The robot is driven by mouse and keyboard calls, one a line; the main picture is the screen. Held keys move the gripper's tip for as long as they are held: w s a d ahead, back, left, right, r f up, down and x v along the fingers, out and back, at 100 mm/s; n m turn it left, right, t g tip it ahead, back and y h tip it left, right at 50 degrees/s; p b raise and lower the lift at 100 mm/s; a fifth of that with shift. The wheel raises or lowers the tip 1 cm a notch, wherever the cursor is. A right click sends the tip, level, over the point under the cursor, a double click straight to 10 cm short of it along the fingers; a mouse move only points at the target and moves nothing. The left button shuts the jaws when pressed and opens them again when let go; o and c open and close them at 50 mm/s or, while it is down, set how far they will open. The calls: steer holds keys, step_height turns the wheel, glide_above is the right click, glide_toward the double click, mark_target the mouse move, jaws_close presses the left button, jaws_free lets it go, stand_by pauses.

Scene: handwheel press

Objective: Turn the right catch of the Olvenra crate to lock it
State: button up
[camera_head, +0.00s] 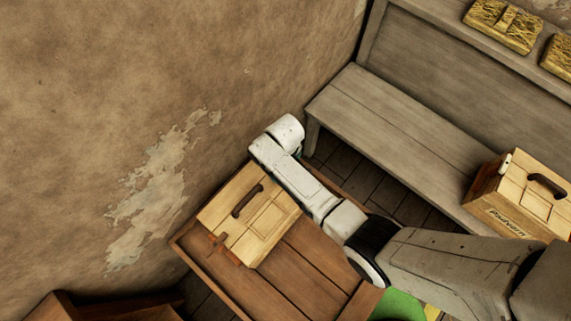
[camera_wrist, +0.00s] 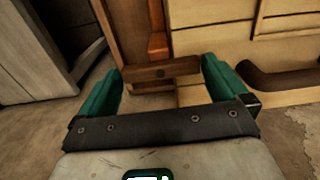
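The pale wooden crate (camera_head: 262,232) sits on the brown table, with a dark curved handle (camera_head: 247,200) on its lid; no name is readable on it. A catch with a brown bar and orange strip (camera_head: 217,243) shows at its lower left. In the wrist view, another catch's brown bar (camera_wrist: 160,72) lies crosswise below an orange strip (camera_wrist: 158,45), with the handle (camera_wrist: 285,82) to the right. My gripper's green fingers (camera_wrist: 163,85) are spread at the two ends of this bar; contact is unclear. In the head view, my gripper is hidden behind the arm and crate.
A second crate (camera_head: 515,200) with lettering stands on the grey bench (camera_head: 400,135) at right. Yellow patterned blocks (camera_head: 503,24) lie on a shelf above. The plaster wall (camera_head: 110,120) rises close behind the table (camera_head: 315,265). Part of the tabletop right of the crate is bare.

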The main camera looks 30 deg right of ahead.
steer(key=shift+r, duration=0.1)
step_height(320, 180, up, 11)
steer(key=shift+f, duration=0.2)
stand_by(0.5)
stand_by(0.4)
steer(key=s+d+r+m+b, duration=0.1)
steer(key=s+d, duration=0.3)
steer(key=s, duration=0.7)
steer(key=s+d+r+m+t+b, duration=0.1)
steer(key=s+d+m+b, duration=0.2)
steer(key=s, duration=0.9)
steer(key=shift+d+m, duration=0.3)
steer(key=shift+d, duration=0.1)
steer(key=shift+r, duration=0.1)
steer(key=shift+c, duration=0.4)
